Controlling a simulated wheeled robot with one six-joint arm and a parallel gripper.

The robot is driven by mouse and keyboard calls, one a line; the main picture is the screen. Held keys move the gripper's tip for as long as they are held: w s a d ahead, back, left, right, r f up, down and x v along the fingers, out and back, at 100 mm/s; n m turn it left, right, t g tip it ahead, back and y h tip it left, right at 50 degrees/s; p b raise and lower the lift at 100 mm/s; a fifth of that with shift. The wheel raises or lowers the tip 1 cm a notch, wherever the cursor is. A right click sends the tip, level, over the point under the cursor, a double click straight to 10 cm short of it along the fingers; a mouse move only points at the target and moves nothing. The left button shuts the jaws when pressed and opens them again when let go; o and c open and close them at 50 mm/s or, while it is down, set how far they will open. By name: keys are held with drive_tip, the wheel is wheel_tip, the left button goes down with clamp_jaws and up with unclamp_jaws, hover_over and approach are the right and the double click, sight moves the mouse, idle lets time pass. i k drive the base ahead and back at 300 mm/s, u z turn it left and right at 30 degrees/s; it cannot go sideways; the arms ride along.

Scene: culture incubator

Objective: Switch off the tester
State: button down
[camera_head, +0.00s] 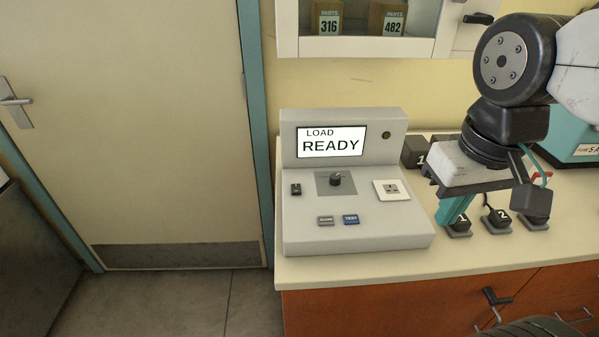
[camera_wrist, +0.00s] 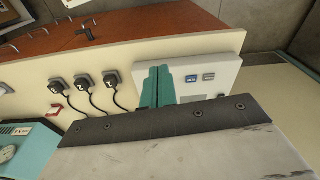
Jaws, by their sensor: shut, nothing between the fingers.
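The tester (camera_head: 365,235) is a pale grey console on the counter. Its lit screen (camera_head: 331,141) reads "LOAD READY". A small black switch (camera_head: 295,189) sits on its left side; its position is too small to tell. A black knob (camera_head: 336,180), a socket (camera_head: 391,190), a grey button (camera_head: 325,220) and a blue TEST button (camera_head: 351,219) are also on its face. My gripper (camera_head: 445,220) has teal fingers, shut and empty, just right of the tester. In the wrist view the fingers (camera_wrist: 157,72) overlap the edge of the tester (camera_wrist: 222,66), beside the blue button (camera_wrist: 190,79).
Numbered black plugs (camera_head: 461,228) with cords stand on the counter (camera_head: 400,262) right of the tester, close to my gripper. A teal device (camera_head: 572,140) is behind at right. A wall cabinet (camera_head: 370,46) hangs above. A door (camera_head: 130,130) is at left.

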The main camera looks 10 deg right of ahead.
sight(296, 188)
drive_tip(key=z, duration=2.1)
drive_tip(key=k, duration=0.45)
drive_tip(key=u, duration=1.8)
drive_tip(key=i, duration=0.5)
drive_tip(key=u, duration=0.05)
